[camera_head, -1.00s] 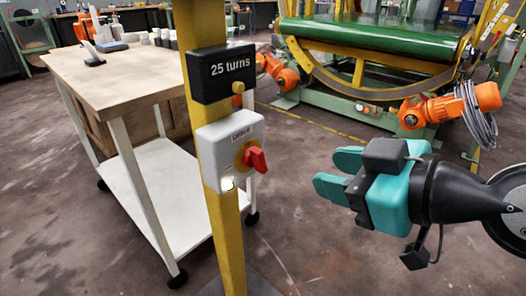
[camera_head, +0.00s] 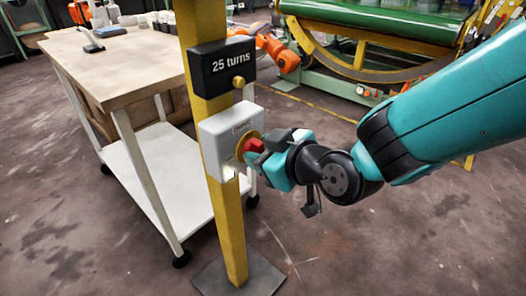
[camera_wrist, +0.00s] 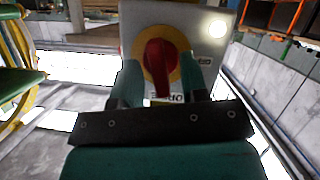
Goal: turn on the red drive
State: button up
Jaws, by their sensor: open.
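The red drive switch is a red rotary handle (camera_head: 254,146) on a yellow disc, set in a light grey box (camera_head: 219,135) on a yellow post. In the wrist view the red handle (camera_wrist: 158,66) stands upright on its yellow disc (camera_wrist: 187,66), on the grey box (camera_wrist: 220,50). My gripper (camera_head: 262,152) is at the handle in the head view. In the wrist view my gripper (camera_wrist: 163,80) is open, with one teal finger on each side of the handle's lower part. I cannot tell whether the fingers touch it. A round white light (camera_wrist: 217,29) shows on the box.
A black box reading "25 turns" (camera_head: 222,67) with a yellow knob is above the switch on the yellow post (camera_head: 228,240). A wooden-topped cart (camera_head: 120,62) stands to the left. A green roller machine (camera_head: 385,20) is behind.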

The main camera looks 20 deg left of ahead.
jog(key=shift+a, duration=0.1)
jog(key=c, duration=0.6)
jog(key=shift+o, duration=0.3)
jog(key=shift+w+f+m, duration=0.1)
jog(key=shift+w+m, duration=0.1)
jog(key=shift+m, duration=0.3)
jog(key=shift+m+g+y, duration=0.3)
jog(key=shift+m+g, duration=0.2)
jog(key=shift+g, duration=0.2)
jog(key=o, duration=0.5)
jog(key=shift+o, duration=0.2)
